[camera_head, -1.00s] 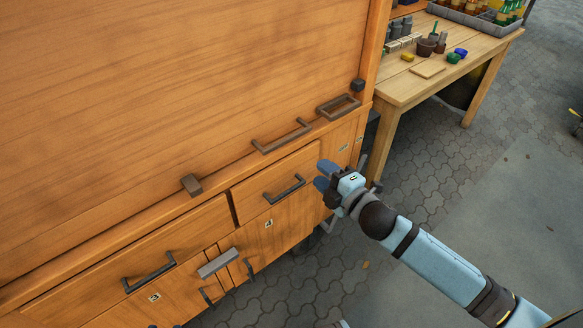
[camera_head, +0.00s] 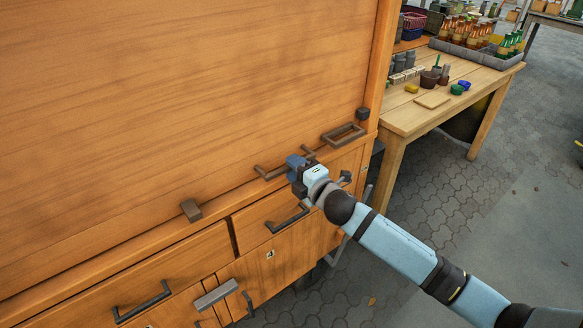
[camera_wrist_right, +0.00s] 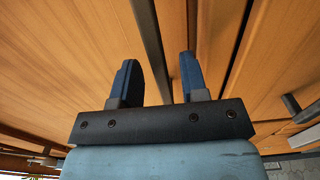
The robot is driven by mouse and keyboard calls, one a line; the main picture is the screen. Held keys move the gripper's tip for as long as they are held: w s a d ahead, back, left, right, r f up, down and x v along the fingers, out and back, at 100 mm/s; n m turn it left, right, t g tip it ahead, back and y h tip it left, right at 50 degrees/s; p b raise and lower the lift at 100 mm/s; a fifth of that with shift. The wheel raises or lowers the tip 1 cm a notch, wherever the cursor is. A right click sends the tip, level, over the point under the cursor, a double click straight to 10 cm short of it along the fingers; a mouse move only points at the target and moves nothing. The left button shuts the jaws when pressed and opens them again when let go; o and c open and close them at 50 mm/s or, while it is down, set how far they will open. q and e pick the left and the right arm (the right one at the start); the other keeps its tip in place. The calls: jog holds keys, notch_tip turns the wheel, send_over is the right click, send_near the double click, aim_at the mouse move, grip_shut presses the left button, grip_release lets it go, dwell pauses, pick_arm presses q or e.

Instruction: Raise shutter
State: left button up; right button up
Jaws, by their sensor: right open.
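The shutter (camera_head: 190,90) is a large wooden panel on the front of the cabinet, and it is down. Its brown bar handle (camera_head: 268,173) sits low on the panel, partly hidden by my right gripper. My right gripper (camera_head: 297,163) is at this handle. In the right wrist view the two blue fingers (camera_wrist_right: 158,82) are open, and a dark bar (camera_wrist_right: 150,45) runs through the gap between them in the picture. I cannot tell whether the fingers touch it. My left gripper is out of view.
Below the shutter are drawers with dark handles (camera_head: 287,220) (camera_head: 143,302). Brown blocks (camera_head: 191,210) and a rectangular brown frame (camera_head: 343,134) are by the shutter's lower edge. A wooden table (camera_head: 405,118) with bottles and pots stands at right. The paved floor (camera_head: 440,215) is open.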

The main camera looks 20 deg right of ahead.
jog(key=shift+w+a, duration=0.25)
jog(key=shift+w, duration=0.45)
